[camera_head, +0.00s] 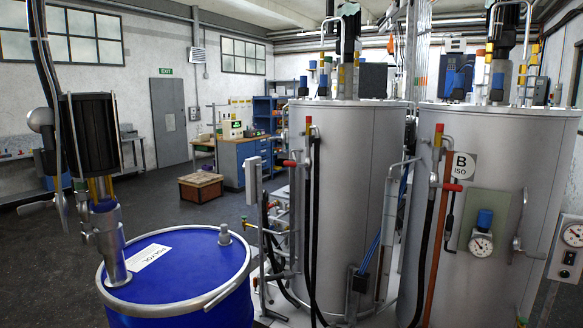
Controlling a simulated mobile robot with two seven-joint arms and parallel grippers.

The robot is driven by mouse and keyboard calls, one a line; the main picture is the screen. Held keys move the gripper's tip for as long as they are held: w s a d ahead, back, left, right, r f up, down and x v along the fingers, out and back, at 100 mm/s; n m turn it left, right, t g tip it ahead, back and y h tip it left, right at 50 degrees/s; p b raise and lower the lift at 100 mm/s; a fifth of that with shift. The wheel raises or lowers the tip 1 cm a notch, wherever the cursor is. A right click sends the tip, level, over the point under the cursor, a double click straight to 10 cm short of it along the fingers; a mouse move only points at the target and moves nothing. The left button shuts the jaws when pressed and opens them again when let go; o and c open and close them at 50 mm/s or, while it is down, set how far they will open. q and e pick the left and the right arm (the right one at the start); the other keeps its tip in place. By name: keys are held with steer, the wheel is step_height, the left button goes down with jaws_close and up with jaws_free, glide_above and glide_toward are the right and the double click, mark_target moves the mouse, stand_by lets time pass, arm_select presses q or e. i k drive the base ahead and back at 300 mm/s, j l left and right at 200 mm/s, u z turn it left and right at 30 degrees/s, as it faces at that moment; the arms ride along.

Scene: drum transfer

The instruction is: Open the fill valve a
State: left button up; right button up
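Two tall grey tanks stand at the centre and right. The right tank (497,160) carries a "B ISO" sign. The left tank (352,180) shows no readable letter. On the left side of the left tank, a pipe fitting has a red-handled valve (290,163) with a black hose hanging below it. A small red part (308,120) sits above it at the top of the fitting. I cannot tell from a label which part is fill valve a, or whether it is open or shut. Neither of my grippers is in view.
A blue drum (190,275) with a pump (91,135) in its lid stands at front left. The right tank has a similar red-handled valve (453,187) and a gauge (481,242). A wooden crate (200,188) stands behind on open dark floor (50,260).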

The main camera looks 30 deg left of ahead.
mark_target(288, 163)
steer(key=u, duration=0.6)
steer(key=i+u, duration=0.2)
steer(key=u, duration=0.3)
steer(key=i+l+u, duration=0.1)
steer(key=u, duration=0.35)
steer(key=i+l+u, duration=0.2)
steer(key=u, duration=0.3)
steer(key=i+l+u, duration=0.4)
steer(key=l, duration=0.2)
steer(key=l+u, duration=0.2)
steer(key=i+l, duration=0.1)
steer(key=l, duration=0.3)
steer(key=i+l+u, duration=0.1)
steer(key=l, duration=0.3)
steer(key=i+l+u, duration=0.1)
steer(key=l, duration=0.25)
